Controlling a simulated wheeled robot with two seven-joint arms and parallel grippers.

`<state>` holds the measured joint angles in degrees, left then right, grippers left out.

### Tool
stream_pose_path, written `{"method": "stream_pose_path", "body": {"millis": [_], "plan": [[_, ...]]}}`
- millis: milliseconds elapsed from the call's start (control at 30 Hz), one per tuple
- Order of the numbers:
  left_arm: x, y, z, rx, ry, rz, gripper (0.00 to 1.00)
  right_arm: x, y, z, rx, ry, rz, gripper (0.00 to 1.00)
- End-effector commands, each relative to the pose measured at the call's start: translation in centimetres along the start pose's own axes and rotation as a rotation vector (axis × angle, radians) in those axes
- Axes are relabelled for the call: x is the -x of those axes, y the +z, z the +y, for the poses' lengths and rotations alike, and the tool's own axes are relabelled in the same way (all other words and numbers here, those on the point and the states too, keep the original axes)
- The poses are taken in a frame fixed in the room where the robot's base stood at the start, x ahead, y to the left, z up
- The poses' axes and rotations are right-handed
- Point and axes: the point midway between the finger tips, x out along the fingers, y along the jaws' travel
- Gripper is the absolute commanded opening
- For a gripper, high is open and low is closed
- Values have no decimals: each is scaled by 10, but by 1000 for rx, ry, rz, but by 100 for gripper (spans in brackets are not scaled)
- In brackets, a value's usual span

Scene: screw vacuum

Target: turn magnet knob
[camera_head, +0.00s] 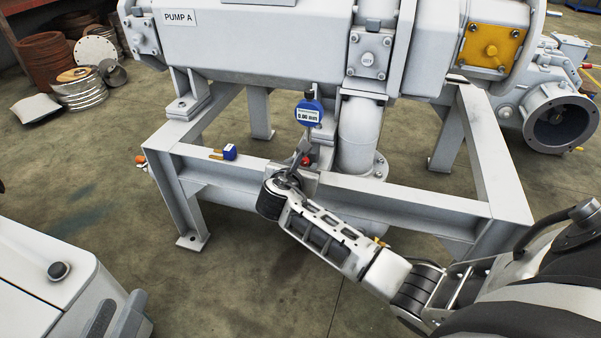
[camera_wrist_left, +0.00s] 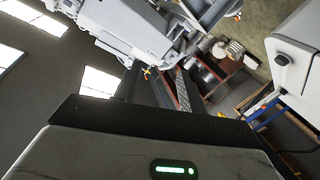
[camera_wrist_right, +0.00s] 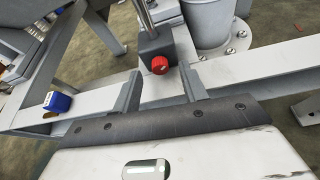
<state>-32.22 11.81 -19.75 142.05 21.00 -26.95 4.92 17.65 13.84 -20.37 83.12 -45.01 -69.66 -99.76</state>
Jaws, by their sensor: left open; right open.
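The red magnet knob (camera_wrist_right: 160,65) is on the front of a dark grey magnetic base (camera_wrist_right: 156,48) with a metal post. The base stands on the light grey frame beam. In the head view the knob (camera_head: 306,160) is small and partly hidden by my right gripper (camera_head: 300,174). In the right wrist view my right gripper (camera_wrist_right: 160,78) is open, with one finger to each side of the knob and no visible contact. A blue dial gauge (camera_head: 308,112) is above the base. My left gripper (camera_wrist_left: 157,82) is open and empty in the left wrist view, away from the knob.
A small blue device (camera_head: 229,152) lies on the beam left of the base; it also shows in the right wrist view (camera_wrist_right: 57,102). A vertical pipe (camera_head: 360,135) stands right behind the base. The pump body (camera_head: 240,45) overhangs the frame. Floor in front is clear.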

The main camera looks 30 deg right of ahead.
Motion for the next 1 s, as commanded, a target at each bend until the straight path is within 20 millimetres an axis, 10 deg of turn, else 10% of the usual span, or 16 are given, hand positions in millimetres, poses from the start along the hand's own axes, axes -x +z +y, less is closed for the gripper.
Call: {"method": "stream_pose_path", "body": {"millis": [500,667,1000], "plan": [[-1,-5,6,65,47,50,41,-14,0,-4,-1,3,0,43],[-1,-5,6,65,47,50,41,-14,0,-4,-1,3,0,1],[0,-9,7,52,40,43,41,-13,1,-4,-27,14,1,0]]}}
